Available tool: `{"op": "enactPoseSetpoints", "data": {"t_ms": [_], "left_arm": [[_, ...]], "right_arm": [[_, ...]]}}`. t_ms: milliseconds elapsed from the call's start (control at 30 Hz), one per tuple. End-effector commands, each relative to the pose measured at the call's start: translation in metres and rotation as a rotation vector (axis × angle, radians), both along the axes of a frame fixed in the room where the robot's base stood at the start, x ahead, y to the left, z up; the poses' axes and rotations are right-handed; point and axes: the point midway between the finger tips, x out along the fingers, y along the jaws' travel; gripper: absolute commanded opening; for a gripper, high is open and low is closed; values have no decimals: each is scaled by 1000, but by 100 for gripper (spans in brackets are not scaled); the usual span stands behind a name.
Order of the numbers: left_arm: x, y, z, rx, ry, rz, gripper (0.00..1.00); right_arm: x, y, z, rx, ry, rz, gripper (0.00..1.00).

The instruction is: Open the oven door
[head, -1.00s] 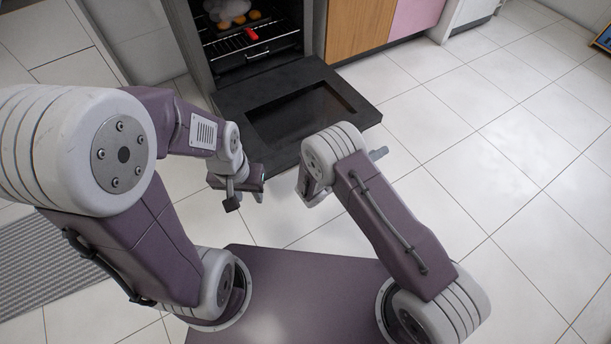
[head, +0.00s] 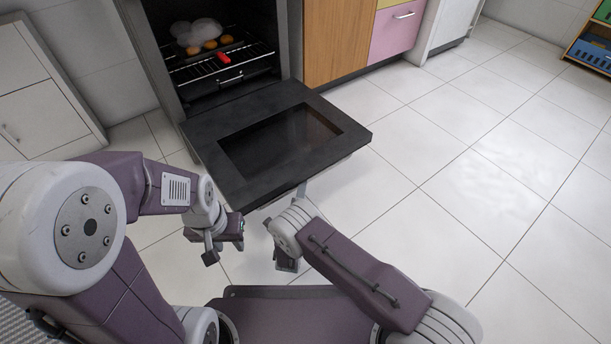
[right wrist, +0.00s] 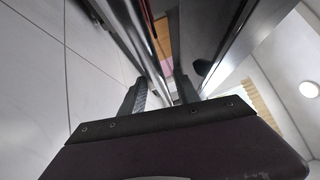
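The oven (head: 161,50) stands at the upper left with its black door (head: 195,137) swung far down toward me, its dark glass window facing up. The cavity is uncovered. My right gripper (head: 298,190) is at the door's front edge, partly hidden by its own wrist. In the right wrist view, its two fingers (right wrist: 161,92) are apart, with long metallic edges beyond them; I cannot tell whether they touch the door. My left gripper (head: 224,247) is just off the door's near left corner, seemingly open and empty.
Inside the oven, a wire rack (head: 245,68) carries a red item (head: 223,58), with orange-yellow round food (head: 210,44) and a pale lump behind. Wooden (head: 345,40) and pink (head: 392,36) cabinet fronts stand to the right. The tiled floor (head: 480,170) at right is clear.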

Motion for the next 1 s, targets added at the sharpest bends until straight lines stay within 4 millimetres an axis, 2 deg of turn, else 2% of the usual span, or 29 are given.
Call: {"op": "enactPoseSetpoints", "data": {"t_ms": [367, 500, 1000], "left_arm": [[0, 0, -1, 0, 1, 0, 36], [0, 0, -1, 0, 1, 0, 36], [0, 0, -1, 0, 0, 0, 36]], "right_arm": [[5, -1, 1, 0, 0, 5, 38], [4, -1, 1, 1, 0, 4, 0], [4, -1, 1, 0, 2, 4, 0]]}}
